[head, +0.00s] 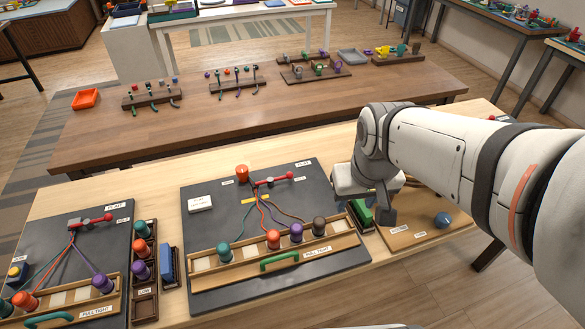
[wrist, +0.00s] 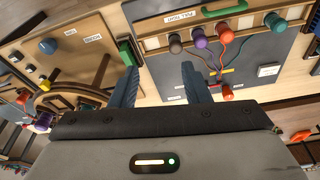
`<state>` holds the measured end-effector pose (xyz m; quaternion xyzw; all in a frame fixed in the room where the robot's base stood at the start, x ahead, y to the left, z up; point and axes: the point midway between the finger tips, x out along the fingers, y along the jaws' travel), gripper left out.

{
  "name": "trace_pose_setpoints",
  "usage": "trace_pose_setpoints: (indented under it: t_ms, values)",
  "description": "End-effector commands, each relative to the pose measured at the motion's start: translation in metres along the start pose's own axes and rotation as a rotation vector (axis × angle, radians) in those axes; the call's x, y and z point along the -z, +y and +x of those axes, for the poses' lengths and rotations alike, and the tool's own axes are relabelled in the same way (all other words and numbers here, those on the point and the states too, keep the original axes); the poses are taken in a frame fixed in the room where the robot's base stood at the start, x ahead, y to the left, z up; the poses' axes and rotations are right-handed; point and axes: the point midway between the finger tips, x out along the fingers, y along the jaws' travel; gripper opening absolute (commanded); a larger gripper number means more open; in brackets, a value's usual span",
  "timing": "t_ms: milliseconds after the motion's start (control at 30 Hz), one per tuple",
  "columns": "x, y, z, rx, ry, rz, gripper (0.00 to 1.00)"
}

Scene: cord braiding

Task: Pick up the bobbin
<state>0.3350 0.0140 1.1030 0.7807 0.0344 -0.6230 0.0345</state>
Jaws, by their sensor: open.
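Several bobbins stand in the wooden rail of the middle dark board: teal (head: 224,252), orange-red (head: 273,239), purple (head: 296,232) and brown (head: 319,226), with cords running up to a red-handled clamp (head: 272,181). The wrist view also shows the brown bobbin (wrist: 175,44), purple bobbin (wrist: 198,37) and orange-red bobbin (wrist: 225,31). My gripper (wrist: 160,74) is open, with nothing between its fingers. In the head view it is above the board's right edge, right of the brown bobbin; its fingertips are partly hidden.
A green block (head: 361,215) lies between the middle board and a wooden board with a blue knob (head: 443,220). A rack of bobbins (head: 145,306) and a blue block (head: 167,264) stand left. A second braiding board (head: 45,245) is at far left.

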Motion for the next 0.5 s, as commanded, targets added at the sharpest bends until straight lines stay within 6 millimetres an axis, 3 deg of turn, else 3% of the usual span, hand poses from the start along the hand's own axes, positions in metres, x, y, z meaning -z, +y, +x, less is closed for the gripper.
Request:
trace_pose_setpoints:
  t_ms: [233, 500]
  values:
    - [0.049, -0.041, 0.073, 0.031, -0.111, -0.21, 0.43]
    - [0.069, -0.085, 0.151, 0.054, -0.193, -0.389, 0.43]
